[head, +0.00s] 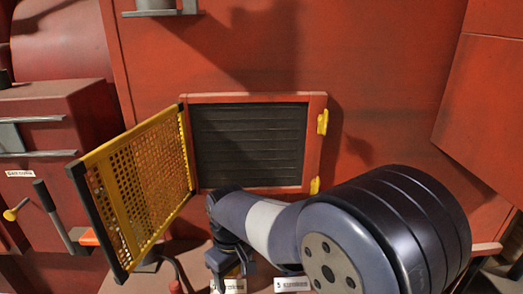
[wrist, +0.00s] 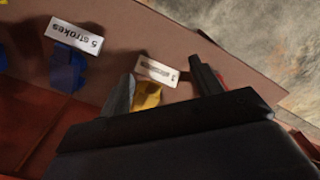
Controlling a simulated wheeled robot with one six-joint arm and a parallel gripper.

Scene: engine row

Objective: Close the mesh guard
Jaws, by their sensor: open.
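The yellow mesh guard (head: 140,185) stands swung open in the head view, hinged at the left side of a red frame (head: 318,150). Its dark free edge (head: 97,217) points toward me, to the left. Behind it is a dark slatted panel (head: 250,145), uncovered. Two yellow catches sit on the frame's right side, an upper one (head: 323,122) and a lower one (head: 315,186). My gripper (wrist: 163,88) is open in the wrist view, its two dark fingers apart. In the head view it is low, right of the guard and apart from it, partly hidden by my arm.
A ledge below the frame carries white labels, one reading "5 strokes" (wrist: 75,37), with a blue part (wrist: 66,68) and a yellow part (wrist: 147,95) near them. A lever (head: 50,212) and a red cabinet (head: 55,125) stand left of the guard. Red wall surrounds the frame.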

